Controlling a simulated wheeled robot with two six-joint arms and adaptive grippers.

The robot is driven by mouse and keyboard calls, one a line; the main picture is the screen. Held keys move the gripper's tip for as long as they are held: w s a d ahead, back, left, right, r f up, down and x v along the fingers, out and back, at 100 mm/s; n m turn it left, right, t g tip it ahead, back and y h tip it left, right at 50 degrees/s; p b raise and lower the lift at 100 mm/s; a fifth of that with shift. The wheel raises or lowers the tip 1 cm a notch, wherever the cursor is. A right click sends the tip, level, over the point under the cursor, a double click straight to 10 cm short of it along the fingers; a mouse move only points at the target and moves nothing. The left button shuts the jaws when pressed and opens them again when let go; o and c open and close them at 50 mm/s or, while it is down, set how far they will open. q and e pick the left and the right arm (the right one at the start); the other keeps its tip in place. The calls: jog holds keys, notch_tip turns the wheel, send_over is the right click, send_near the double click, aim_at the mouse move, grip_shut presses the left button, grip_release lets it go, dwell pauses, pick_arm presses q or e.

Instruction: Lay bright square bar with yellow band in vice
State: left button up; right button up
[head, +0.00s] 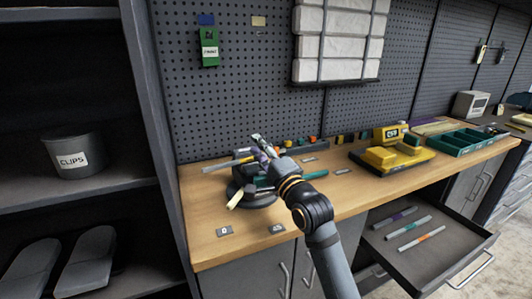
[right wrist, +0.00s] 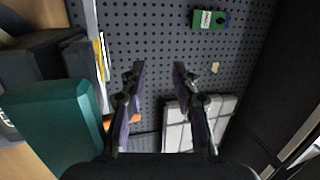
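My right gripper (head: 259,145) is over the left part of the bench, above a dark round-based fixture (head: 258,199). In the right wrist view its two fingers (right wrist: 159,72) are apart with nothing between them. A silver bar (head: 228,164) and a pale bar (head: 238,196) stick out of the fixture's left side, partly hidden by my arm. I cannot make out a yellow band on either. A yellow device (head: 385,158) on a dark base stands farther right; I cannot tell which of these is the vice. My left gripper is out of view.
An open drawer (head: 440,256) at right holds bars with purple, teal and orange bands. A teal tray (head: 465,143) sits at the bench's right end. A pegboard (head: 240,100) rises behind. A teal block (right wrist: 48,120) is close in the right wrist view. The front-left bench is mostly clear.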

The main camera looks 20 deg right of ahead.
jog(key=shift+g, duration=0.5)
jog(key=s+f, duration=0.1)
jog(key=s+d+f, duration=0.1)
jog(key=s, duration=0.1)
jog(key=shift+s+f, duration=0.1)
jog(key=shift+f, duration=0.25)
jog(key=shift+c, duration=0.6)
jog(key=shift+o, duration=0.6)
jog(key=shift+s+d+r, duration=0.15)
jog(key=shift+d+r, duration=0.1)
jog(key=shift+s+d+r, duration=0.1)
jog(key=shift+s+r, duration=0.35)
jog(key=shift+r, duration=0.1)
jog(key=shift+r+t, duration=0.15)
jog(key=shift+t, duration=0.15)
jog(key=shift+r, duration=0.1)
jog(key=shift+s+p, duration=0.1)
jog(key=shift+p, duration=0.2)
